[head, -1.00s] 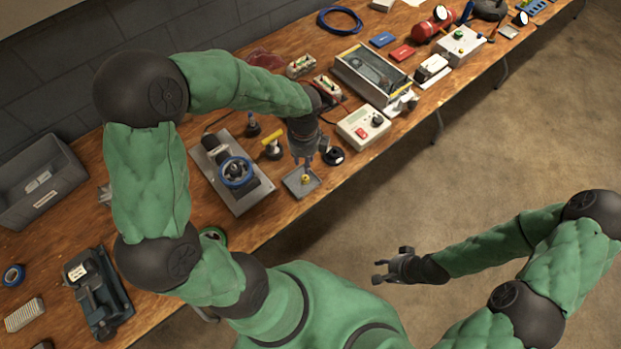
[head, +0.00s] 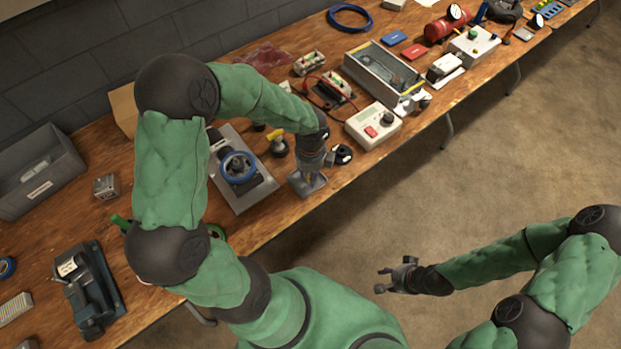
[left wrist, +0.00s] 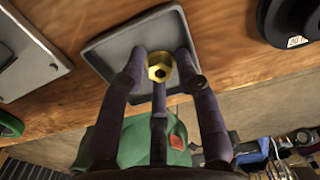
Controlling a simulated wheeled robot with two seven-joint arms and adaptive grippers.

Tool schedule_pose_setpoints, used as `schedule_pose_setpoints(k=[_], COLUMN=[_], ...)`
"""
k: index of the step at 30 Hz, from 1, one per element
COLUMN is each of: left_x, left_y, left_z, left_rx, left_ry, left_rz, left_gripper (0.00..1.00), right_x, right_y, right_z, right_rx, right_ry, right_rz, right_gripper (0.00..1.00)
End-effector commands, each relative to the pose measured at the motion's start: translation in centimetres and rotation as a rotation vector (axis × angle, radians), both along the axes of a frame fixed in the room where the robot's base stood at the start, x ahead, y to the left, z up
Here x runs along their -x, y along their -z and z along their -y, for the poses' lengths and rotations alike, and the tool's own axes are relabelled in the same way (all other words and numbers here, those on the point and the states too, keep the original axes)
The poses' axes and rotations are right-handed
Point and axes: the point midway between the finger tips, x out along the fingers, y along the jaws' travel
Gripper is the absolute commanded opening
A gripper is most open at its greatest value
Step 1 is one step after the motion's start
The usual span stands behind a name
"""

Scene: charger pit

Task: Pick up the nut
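A small brass hex nut (left wrist: 160,66) shows in the left wrist view among the fingertips of my left gripper (left wrist: 160,63), over a grey square tray (left wrist: 113,54). The fingers surround the nut very closely; I cannot tell whether they grip it, or whether it rests on the tray. In the head view my left gripper (head: 304,180) points down at the tray (head: 319,182) near the table's front edge, and the nut is hardly visible there. My right gripper (head: 384,280) is open and empty, out over the floor, away from the table.
Left of the tray is a metal plate with a blue ring-shaped wheel (head: 237,167). A round black object (head: 342,154) stands just right of the tray, and a white meter box (head: 373,123) is farther right. The table edge is close in front.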

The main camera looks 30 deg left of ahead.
Motion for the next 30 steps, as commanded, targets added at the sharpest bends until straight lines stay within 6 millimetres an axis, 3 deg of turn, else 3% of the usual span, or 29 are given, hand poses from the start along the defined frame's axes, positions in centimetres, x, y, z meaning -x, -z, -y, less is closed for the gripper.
schedule_pose_setpoints(k=[3,7,20,30], left_x=[0.0,0.0,0.0,-0.1], left_y=[-0.2,-0.2,-0.4,-3.7], left_z=[0.0,0.0,0.0,0.0], left_rx=[0.000,0.000,0.000,0.000], left_ry=[0.000,0.000,0.000,0.001], left_rz=[0.001,0.001,0.001,0.002], left_gripper=[0.33,0.00,0.00,0.00], right_x=[0.0,0.0,0.0,0.0], right_y=[-0.1,-0.1,-0.3,-2.6], right_z=[0.0,0.0,0.0,0.0], right_rx=[0.000,0.000,0.000,0.000], right_ry=[0.000,0.000,0.000,0.000], right_rz=[0.000,0.001,0.000,0.000], right_gripper=[0.40,0.40,0.40,0.40])
